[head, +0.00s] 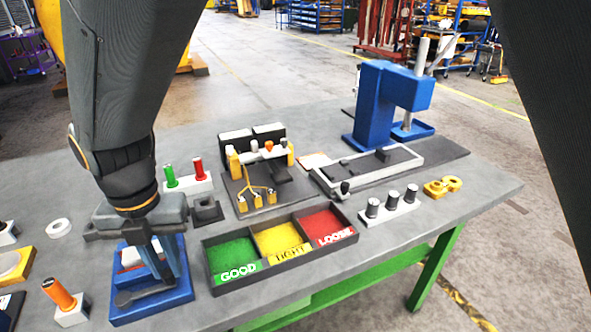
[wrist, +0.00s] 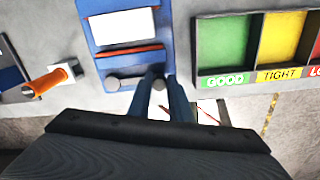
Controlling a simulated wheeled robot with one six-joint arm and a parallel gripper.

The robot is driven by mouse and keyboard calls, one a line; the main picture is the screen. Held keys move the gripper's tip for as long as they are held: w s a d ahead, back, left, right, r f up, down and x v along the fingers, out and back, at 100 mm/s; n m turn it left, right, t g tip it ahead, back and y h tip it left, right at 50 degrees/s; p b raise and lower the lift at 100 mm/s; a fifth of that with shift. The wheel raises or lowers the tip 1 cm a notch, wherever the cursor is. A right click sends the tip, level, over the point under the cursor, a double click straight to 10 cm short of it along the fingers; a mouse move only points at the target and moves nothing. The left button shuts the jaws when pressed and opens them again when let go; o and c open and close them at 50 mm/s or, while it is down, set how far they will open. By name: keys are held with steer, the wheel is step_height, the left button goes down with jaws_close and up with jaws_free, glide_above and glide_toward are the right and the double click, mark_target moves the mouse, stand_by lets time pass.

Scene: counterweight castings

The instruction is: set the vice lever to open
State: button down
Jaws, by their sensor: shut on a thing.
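The blue vice (head: 150,312) stands at the front left of the grey workbench, and it also shows in the wrist view (wrist: 96,55). Its dark grey lever (wrist: 128,83) lies across the front of the vice, from a round pivot at the left to a knob at the right. The lever also shows in the head view (head: 135,295). My gripper (head: 165,278) reaches down over the right part of the vice. Its fingers (wrist: 166,92) are shut on the lever's knob end, which they partly hide. No open or shut marking is readable.
A sorting tray (head: 283,278) marked GOOD, TIGHT and LOOSE stands close to the right of the vice. An orange-handled plug gauge (head: 60,295) in a light block stands to the left. A blue press (head: 385,100) is at the back right.

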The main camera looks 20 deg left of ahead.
steer(key=shift+s, duration=0.45)
steer(key=c, duration=1.9)
jaws_free()
steer(key=shift+w+f, duration=0.1)
steer(key=shift+o, duration=1.4)
steer(key=shift+w+d, duration=0.2)
steer(key=shift+w, duration=0.05)
steer(key=shift+a, duration=0.1)
steer(key=shift+s, duration=0.2)
steer(key=shift+a+r, duration=0.1)
steer(key=shift+r, duration=0.1)
step_height(320, 180, up, 8)
steer(key=w+b, duration=0.1)
steer(key=b, duration=0.1)
steer(key=shift+w+d+f, duration=0.2)
steer(key=shift+w+d, duration=0.05)
